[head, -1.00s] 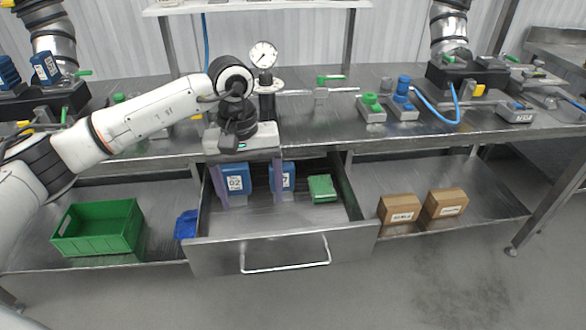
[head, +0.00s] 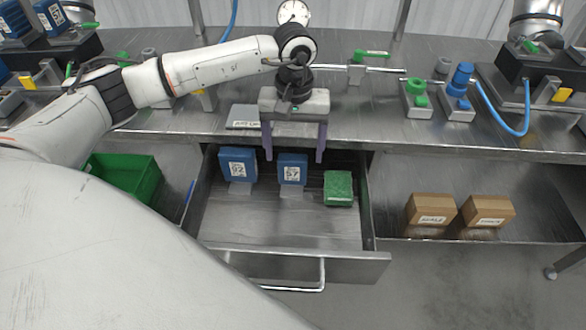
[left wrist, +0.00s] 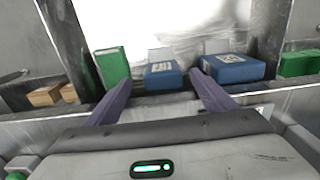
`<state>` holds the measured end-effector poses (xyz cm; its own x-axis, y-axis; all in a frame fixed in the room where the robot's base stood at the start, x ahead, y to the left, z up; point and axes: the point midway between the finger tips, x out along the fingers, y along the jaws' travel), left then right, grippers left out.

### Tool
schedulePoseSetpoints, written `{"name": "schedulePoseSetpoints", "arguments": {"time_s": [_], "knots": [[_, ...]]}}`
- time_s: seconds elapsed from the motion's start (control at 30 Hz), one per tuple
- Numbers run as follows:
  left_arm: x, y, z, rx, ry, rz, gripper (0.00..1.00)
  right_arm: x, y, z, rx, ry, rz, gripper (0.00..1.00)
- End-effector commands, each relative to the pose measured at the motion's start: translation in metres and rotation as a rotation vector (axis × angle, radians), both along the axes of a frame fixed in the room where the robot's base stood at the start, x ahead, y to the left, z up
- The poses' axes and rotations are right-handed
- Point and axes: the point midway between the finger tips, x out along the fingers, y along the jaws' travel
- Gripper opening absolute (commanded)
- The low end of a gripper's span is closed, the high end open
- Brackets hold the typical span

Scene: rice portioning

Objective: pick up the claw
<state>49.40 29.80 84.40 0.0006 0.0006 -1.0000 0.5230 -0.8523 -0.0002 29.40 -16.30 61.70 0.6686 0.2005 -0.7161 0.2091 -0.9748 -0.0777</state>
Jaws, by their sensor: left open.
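No thing that I can clearly name as the claw shows. The open metal drawer (head: 285,236) holds a left blue block (head: 238,166), a middle blue block (head: 292,168) and a green block (head: 338,188). My left gripper (head: 294,154) is open and empty, fingers pointing down, at the back of the drawer around the middle blue block in the picture; contact cannot be told. In the left wrist view, the gripper (left wrist: 161,84) has the middle blue block (left wrist: 162,76) between its fingertips, apparently beyond them. The green block (left wrist: 112,66) and left blue block (left wrist: 226,69) lie to either side. My right gripper is not in view.
The steel worktop (head: 345,112) overhangs the drawer's back. A green crate (head: 135,175) stands left of the drawer, and two cardboard boxes (head: 431,212) (head: 487,213) stand on the right of the lower shelf. The drawer's front floor is clear.

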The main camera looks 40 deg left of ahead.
Motion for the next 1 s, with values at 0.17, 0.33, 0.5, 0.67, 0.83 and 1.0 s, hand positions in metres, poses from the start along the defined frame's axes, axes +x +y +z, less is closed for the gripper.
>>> {"name": "schedulePoseSetpoints", "arguments": {"time_s": [0.17,0.33,0.5,0.67,0.83,1.0], "knots": [[0.000,0.006,-0.027,0.000,0.005,0.001,0.77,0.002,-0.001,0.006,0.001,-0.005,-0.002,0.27],[0.000,0.006,-0.044,-0.002,0.001,0.000,0.77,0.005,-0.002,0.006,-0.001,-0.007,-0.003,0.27],[0.001,0.006,-0.045,-0.002,-0.001,-0.001,0.77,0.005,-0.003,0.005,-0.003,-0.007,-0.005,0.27],[0.001,0.006,-0.045,-0.002,-0.001,-0.001,0.61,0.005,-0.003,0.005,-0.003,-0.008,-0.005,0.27],[0.001,0.006,-0.045,-0.002,0.000,0.000,0.33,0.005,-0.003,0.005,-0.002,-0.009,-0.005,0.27],[0.001,0.005,-0.045,-0.002,0.000,0.000,0.04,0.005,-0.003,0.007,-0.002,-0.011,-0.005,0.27]]}}
